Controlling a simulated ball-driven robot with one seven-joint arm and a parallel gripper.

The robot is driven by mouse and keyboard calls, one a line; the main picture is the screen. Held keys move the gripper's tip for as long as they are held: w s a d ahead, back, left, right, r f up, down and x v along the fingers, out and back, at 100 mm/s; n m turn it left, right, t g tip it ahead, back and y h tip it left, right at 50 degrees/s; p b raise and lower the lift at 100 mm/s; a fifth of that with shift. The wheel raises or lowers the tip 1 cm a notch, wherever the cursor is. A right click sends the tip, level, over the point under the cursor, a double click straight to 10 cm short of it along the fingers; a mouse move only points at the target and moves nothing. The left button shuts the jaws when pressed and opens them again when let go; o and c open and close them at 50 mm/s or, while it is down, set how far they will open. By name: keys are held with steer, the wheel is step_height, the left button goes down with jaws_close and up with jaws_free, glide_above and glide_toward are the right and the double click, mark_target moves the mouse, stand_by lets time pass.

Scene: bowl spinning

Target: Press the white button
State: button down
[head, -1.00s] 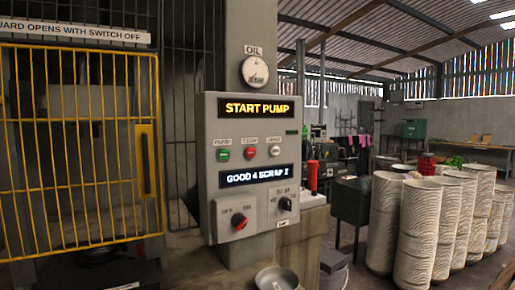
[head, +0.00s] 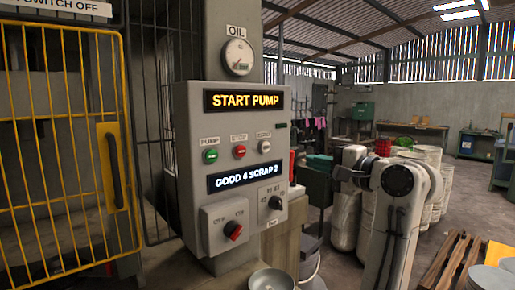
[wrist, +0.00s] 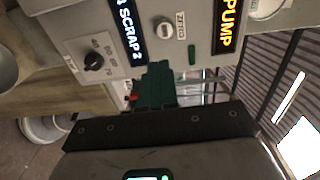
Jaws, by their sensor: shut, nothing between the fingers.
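The white button (head: 264,147) is the rightmost of three in a row on the grey control panel (head: 193,165), under a small label. A green button (head: 210,156) and a red one (head: 239,151) sit to its left. In the wrist view the panel is turned on its side, and the white button (wrist: 166,30) shows beyond my fingertips. My gripper (head: 312,160) is to the right of the panel, with dark green fingers. The wrist view shows the fingers (wrist: 158,72) shut and empty, apart from the button.
The panel has a "START PUMP" display (head: 243,101), a lower display (head: 246,177), a red-knobbed switch (head: 233,230) and a black dial (head: 275,203). A yellow barred guard (head: 118,165) stands at left. A metal bowl (head: 271,280) lies below the panel. Patterned drums stand behind my arm.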

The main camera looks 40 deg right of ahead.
mark_target(267, 147)
steer(key=shift+w+r, duration=0.1)
steer(key=shift+r, duration=0.4)
steer(key=w+p, duration=0.1)
steer(key=w, duration=0.3)
steer(key=w+p, duration=0.1)
steer(key=w, duration=0.4)
steer(key=w+p, duration=0.1)
steer(key=w, duration=0.4)
steer(key=shift+a, duration=0.3)
